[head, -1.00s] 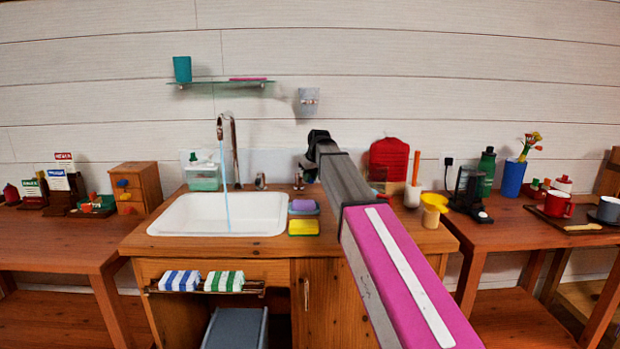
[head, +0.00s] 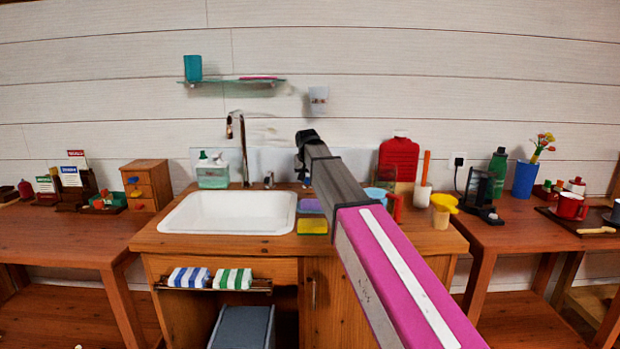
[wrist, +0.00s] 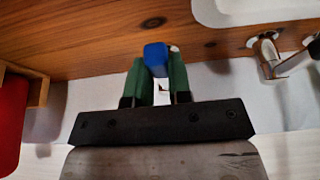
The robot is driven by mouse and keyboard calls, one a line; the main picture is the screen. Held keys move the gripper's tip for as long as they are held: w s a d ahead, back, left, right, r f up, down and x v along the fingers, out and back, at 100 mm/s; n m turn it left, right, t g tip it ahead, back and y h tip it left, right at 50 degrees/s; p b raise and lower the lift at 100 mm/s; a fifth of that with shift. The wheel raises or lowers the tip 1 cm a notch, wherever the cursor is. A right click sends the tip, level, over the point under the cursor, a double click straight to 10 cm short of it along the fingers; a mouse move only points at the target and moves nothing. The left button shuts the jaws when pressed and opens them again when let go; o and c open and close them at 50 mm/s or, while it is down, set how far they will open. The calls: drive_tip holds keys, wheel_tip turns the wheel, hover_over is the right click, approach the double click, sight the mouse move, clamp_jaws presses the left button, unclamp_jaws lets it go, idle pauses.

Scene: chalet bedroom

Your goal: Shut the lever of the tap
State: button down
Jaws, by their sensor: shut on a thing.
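The tap (head: 236,125) has a tall curved spout behind the white sink (head: 228,231), and no water runs from it. A small metal fitting (head: 268,180) stands on the counter to its right; a metal fitting also shows at the right of the wrist view (wrist: 264,54). My gripper (wrist: 156,76) reaches down at the back of the counter, right of the tap.
A soap bottle (head: 212,173) stands left of the tap. A yellow sponge (head: 312,227) lies right of the sink. A red hot-water bottle (head: 399,158) and a yellow-topped cup (head: 442,212) stand right of my arm. A glass shelf (head: 235,82) hangs above.

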drive_tip(key=shift+a, duration=0.1)
idle(0.3)
drive_tip(key=c, duration=1)
unclamp_jaws()
drive_tip(key=shift+c, duration=0.2)
drive_tip(key=v, duration=1.1)
drive_tip(key=shift+o, duration=0.3)
